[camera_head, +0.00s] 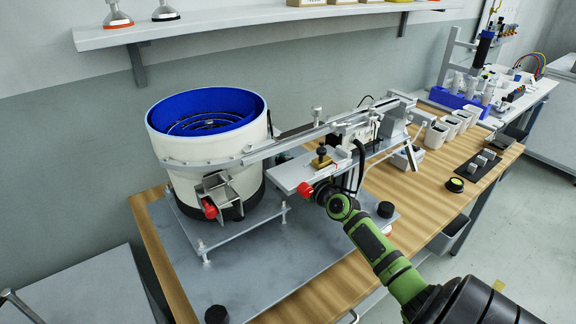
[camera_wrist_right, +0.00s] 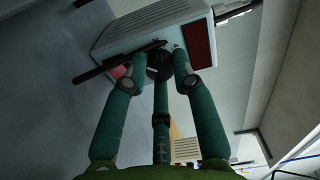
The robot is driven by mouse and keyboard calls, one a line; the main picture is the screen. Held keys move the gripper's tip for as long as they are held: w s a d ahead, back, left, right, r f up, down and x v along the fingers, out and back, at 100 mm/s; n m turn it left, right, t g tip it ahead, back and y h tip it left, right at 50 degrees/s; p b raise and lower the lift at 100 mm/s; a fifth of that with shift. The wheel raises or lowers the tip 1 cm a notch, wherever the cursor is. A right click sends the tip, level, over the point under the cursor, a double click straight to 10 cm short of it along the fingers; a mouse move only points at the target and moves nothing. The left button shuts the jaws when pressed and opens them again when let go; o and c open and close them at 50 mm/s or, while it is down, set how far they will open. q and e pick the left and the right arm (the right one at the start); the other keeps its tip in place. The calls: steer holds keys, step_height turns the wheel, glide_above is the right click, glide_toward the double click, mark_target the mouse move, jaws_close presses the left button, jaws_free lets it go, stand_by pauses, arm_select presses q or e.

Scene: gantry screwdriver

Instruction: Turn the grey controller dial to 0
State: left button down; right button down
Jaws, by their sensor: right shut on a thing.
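In the right wrist view a pale grey controller box (camera_wrist_right: 140,30) with a dark red panel (camera_wrist_right: 199,46) fills the top. A dark round dial (camera_wrist_right: 159,70) sits on its face. My right gripper (camera_wrist_right: 163,60) has its green fingers closed around the dial, at the box's face. The fingers hide part of the dial, and its marking and setting cannot be read. In the head view my right gripper (camera_head: 322,192) is at the front of the feeder and rail assembly; its fingertips and the dial are not clear there. My left gripper is out of view.
A white bowl feeder (camera_head: 207,150) with a blue inside stands on a grey plate (camera_head: 270,275) on the wooden table. A metal rail (camera_head: 290,142) runs right from it. White bins (camera_head: 437,134) and a black tray (camera_head: 479,165) stand to the right. A shelf (camera_head: 215,27) hangs above.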

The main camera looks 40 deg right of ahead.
steer(key=shift+d+r, duration=0.1)
steer(key=shift+d, duration=0.05)
steer(key=c, duration=1.3)
jaws_free()
steer(key=shift+s, duration=0.45)
steer(key=s, duration=0.3)
steer(key=s+a, duration=0.1)
steer(key=s, duration=0.7)
steer(key=shift+a, duration=0.15)
